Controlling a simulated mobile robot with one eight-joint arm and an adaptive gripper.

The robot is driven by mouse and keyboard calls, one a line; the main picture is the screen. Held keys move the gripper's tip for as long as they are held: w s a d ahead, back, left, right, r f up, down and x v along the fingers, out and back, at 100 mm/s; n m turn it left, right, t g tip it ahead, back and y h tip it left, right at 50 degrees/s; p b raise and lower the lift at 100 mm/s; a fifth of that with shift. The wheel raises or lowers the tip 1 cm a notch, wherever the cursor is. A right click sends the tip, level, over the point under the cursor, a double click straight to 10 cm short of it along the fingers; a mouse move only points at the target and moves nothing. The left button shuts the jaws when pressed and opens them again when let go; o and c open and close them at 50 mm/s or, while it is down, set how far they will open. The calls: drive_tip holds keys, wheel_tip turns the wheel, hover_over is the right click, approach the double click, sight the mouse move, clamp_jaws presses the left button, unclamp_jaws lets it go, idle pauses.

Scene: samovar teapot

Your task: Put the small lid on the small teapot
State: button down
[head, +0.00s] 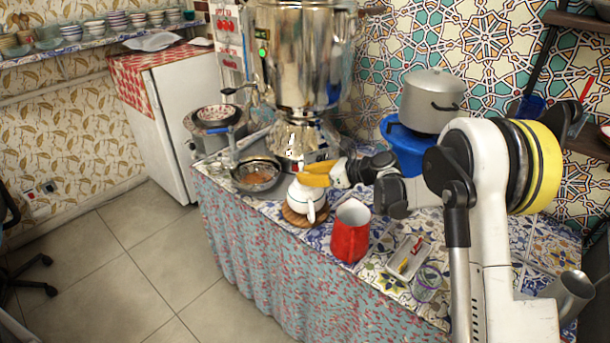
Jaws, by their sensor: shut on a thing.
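The small white teapot (306,201) stands upright on a round brown mat (292,216) on the tiled counter, in front of the samovar. My gripper (309,178), with yellow fingers, reaches in from the right and is right over the teapot's top. It is shut on the small lid, which is mostly hidden by the fingers. I cannot tell whether the lid touches the teapot's rim.
The big steel samovar (302,55) rises close behind the teapot. A bowl of brown stuff (257,175) stands to the left. A red jug (350,240) stands to the front right, with a small tray (408,257) and a glass (426,285) beyond it.

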drive_tip(key=c, duration=0.8)
unclamp_jaws()
drive_tip(key=shift+c, duration=0.2)
drive_tip(key=shift+r+p, duration=2.05)
drive_tip(key=shift+r, duration=1.45)
